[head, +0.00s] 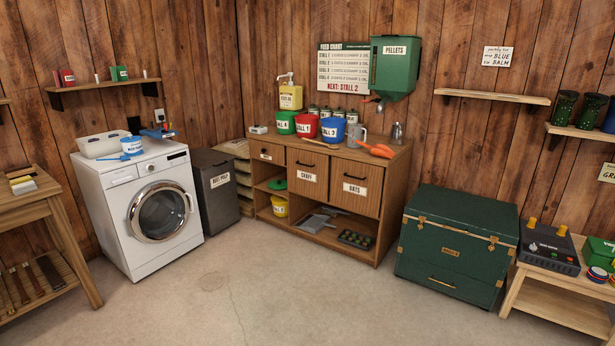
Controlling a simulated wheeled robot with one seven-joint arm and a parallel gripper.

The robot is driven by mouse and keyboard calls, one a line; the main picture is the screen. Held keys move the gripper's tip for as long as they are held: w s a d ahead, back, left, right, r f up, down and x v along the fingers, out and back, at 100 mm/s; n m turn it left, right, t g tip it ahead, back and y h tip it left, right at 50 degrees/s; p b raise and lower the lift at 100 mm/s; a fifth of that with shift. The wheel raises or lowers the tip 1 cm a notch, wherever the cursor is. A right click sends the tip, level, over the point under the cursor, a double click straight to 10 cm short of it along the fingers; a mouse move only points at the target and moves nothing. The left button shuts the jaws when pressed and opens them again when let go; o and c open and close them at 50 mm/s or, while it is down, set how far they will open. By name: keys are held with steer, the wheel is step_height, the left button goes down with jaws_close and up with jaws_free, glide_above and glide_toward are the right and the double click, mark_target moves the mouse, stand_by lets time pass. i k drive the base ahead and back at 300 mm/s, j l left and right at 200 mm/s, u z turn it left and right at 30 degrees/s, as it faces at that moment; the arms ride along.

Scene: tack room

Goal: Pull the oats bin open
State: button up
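The oats bin (343,202) is the right-hand front of the wooden cabinet (392,218), in the head view. It has a white label (354,189) that seems to read OATS, with a small dark handle (354,177) just above it. Its front looks flush with the cabinet, so it appears closed. The chaff bin (308,193), with a similar label and handle, is beside it on the left and also looks closed. My gripper is not in view.
Coloured buckets (333,129), a jug and an orange scoop (376,149) stand on the cabinet top. A green trunk (456,240) stands close on the right. A washing machine (140,205) is at left. The concrete floor (250,290) in front is clear.

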mark_target(356, 186)
steer(key=i+j+u, duration=0.1)
steer(key=i+u, duration=0.3)
steer(key=i, duration=2.25)
steer(key=i+z, duration=0.2)
steer(key=i, duration=0.25)
steer(key=i+j+z, duration=0.15)
steer(key=i, duration=0.25)
steer(key=i+j+z, duration=0.2)
steer(key=i, duration=0.2)
steer(key=i+j+z, duration=0.15)
steer(key=i, duration=0.25)
